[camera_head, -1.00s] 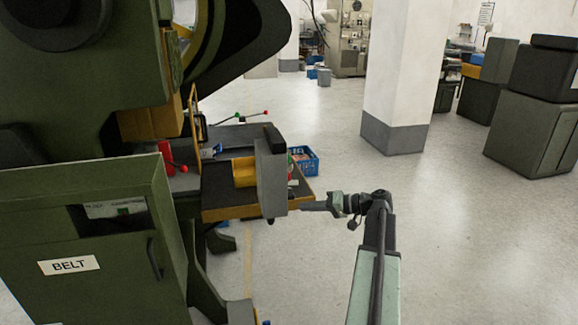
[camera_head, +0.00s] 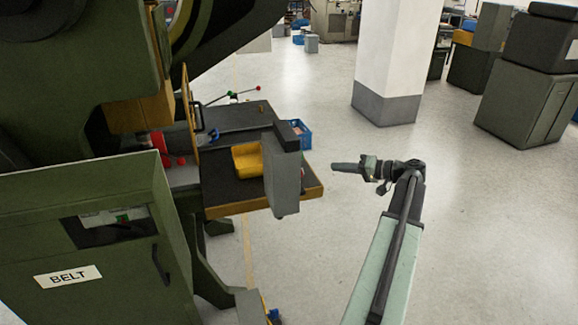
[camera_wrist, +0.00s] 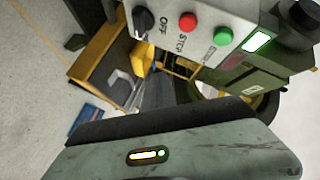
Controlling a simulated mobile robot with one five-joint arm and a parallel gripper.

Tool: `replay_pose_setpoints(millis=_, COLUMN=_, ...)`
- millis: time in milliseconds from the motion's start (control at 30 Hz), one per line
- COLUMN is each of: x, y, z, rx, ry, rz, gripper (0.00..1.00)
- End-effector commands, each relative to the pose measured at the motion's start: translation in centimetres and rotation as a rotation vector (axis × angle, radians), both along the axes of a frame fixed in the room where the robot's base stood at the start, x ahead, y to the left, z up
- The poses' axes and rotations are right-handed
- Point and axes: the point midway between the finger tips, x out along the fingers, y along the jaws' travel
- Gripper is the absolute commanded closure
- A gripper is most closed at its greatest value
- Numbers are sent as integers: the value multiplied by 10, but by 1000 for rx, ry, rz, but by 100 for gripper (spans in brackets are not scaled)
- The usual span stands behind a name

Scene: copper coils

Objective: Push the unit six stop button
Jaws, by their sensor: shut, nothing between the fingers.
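A grey control box (camera_head: 283,180) stands at the right edge of the press table. Its button face is turned away in the head view. In the wrist view the box (camera_wrist: 160,8) shows a black OFF knob (camera_wrist: 143,20), a red STOP button (camera_wrist: 187,22), a green START button (camera_wrist: 222,36) and a lit green lamp (camera_wrist: 257,41). I see no unit number. My gripper (camera_head: 337,167) is shut and empty, to the right of the box with a gap between, pointing toward it. My gripper's grey-green body fills the bottom of the wrist view; its fingertips cannot be made out there.
A green press with a BELT cabinet (camera_head: 100,235) stands at the left. A yellow bin (camera_head: 247,160) lies on the dark table (camera_head: 232,192). A blue crate (camera_head: 300,136) is behind the table. A white pillar (camera_head: 395,50) stands farther back.

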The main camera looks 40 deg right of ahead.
Motion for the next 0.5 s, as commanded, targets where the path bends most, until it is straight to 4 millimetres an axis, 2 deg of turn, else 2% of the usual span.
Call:
replay_pose_setpoints(millis=333, x=1, y=1, z=0, rx=0, ry=0, rz=2, gripper=100)
replay_pose_setpoints(millis=500, x=5, y=13, z=0, rx=0, ry=0, rz=4, gripper=100)
